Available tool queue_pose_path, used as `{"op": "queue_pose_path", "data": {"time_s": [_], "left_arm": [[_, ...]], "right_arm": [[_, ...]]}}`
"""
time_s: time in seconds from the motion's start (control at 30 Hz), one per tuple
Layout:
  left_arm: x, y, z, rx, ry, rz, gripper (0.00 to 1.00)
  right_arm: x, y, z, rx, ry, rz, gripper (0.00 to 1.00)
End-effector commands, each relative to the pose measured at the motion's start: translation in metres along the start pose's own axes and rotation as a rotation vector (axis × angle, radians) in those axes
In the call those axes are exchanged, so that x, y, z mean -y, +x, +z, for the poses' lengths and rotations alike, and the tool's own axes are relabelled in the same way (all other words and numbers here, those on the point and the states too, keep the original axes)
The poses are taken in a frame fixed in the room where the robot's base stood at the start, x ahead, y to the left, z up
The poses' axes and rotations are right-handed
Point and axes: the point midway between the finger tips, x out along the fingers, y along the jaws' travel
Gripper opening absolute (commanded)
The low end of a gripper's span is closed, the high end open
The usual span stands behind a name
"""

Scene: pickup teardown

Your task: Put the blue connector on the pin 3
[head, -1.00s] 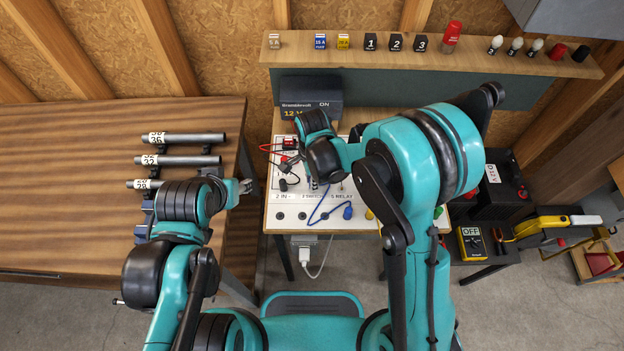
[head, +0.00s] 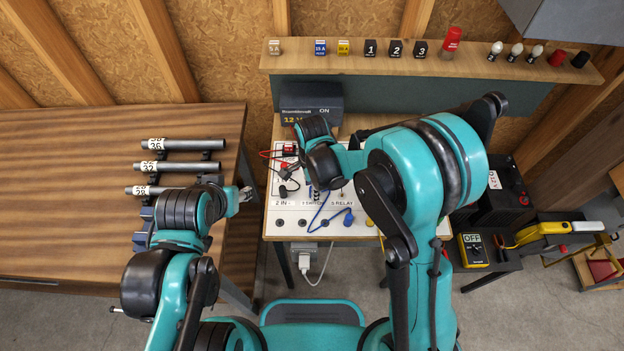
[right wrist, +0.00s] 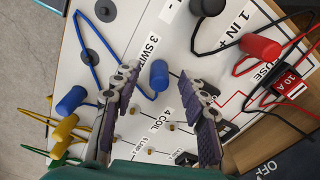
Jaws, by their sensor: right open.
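A blue connector (right wrist: 159,75) stands between the spread fingers of my right gripper (right wrist: 162,90) in the right wrist view, beside the "3 SWITCH" label (right wrist: 151,50). The fingers look apart from it; whether it sits on a pin I cannot tell. In the head view my right gripper (head: 316,192) is over the white board (head: 290,236), mostly covered by its wrist. A second blue connector (right wrist: 70,100) lies near the board's edge, also in the head view (head: 348,219). Small brass pins (right wrist: 143,125) stand by the "4 COIL" label. My left gripper (head: 246,194) is beside the wooden table; its jaws are unclear.
Blue wire (right wrist: 86,40) loops on the board. A power supply (head: 312,101) stands behind the board. A wooden table (head: 70,200) with metal tubes is left.

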Motion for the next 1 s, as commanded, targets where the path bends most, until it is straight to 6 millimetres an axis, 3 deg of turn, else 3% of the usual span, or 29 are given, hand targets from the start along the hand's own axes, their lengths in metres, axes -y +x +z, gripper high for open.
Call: {"op": "queue_pose_path", "data": {"time_s": [0.5, 0.83, 1.0], "left_arm": [[0.000, 0.000, 0.000, 0.000, 0.000, 0.000, 0.43], [0.000, 0.001, 0.000, 0.000, 0.000, 0.000, 0.43], [0.000, 0.007, 0.005, 0.000, 0.000, 0.000, 0.43]], "right_arm": [[0.000, -0.099, 0.000, 0.000, 0.000, 0.000, 0.43], [-0.001, -0.115, -0.002, 0.000, -0.007, -0.004, 0.43], [-0.018, -0.127, -0.023, -0.003, -0.132, -0.068, 0.43]]}}
